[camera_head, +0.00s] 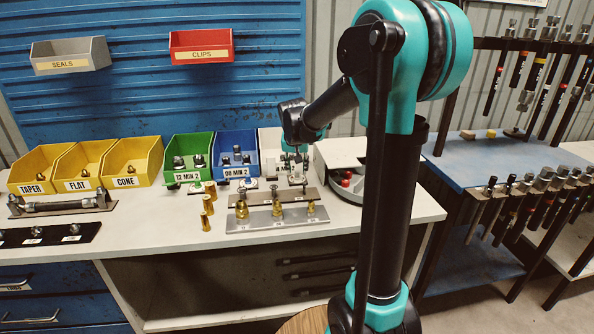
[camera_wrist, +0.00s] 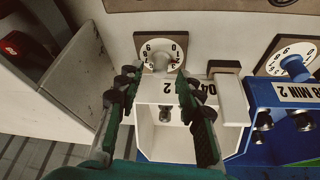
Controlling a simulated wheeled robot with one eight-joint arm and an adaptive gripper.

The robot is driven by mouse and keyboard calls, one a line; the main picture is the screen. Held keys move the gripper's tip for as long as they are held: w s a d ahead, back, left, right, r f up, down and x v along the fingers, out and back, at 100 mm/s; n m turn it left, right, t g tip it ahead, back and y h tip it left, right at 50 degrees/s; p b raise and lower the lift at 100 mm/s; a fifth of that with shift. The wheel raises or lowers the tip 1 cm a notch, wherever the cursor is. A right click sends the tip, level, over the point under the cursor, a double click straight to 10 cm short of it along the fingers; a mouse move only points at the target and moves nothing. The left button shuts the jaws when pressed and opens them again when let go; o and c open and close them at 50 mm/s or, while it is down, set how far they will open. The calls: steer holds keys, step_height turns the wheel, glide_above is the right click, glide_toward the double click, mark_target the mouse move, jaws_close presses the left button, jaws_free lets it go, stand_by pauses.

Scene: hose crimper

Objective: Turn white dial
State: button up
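The white dial (camera_wrist: 158,62) shows in the wrist view, upside down, as a pale knob on a round numbered face with a red mark. It sits in front of a white bin labelled 04 (camera_wrist: 165,140). My gripper (camera_wrist: 156,76) is open, with one dark fingertip on each side of the knob. I cannot tell whether either fingertip touches it. In the head view, my gripper (camera_head: 296,163) reaches down at the white bin (camera_head: 268,142), and the dial there is too small and covered to make out.
A blue bin (camera_head: 236,150) labelled 08 MIN 2 stands beside the white bin, with its blue dial (camera_wrist: 294,65) close by. A grey fittings plate (camera_head: 278,217) lies in front.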

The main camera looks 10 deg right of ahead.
steer(key=v, duration=1)
steer(key=shift+s+r, duration=0.15)
steer(key=shift+r, duration=0.05)
steer(key=shift+s, duration=0.1)
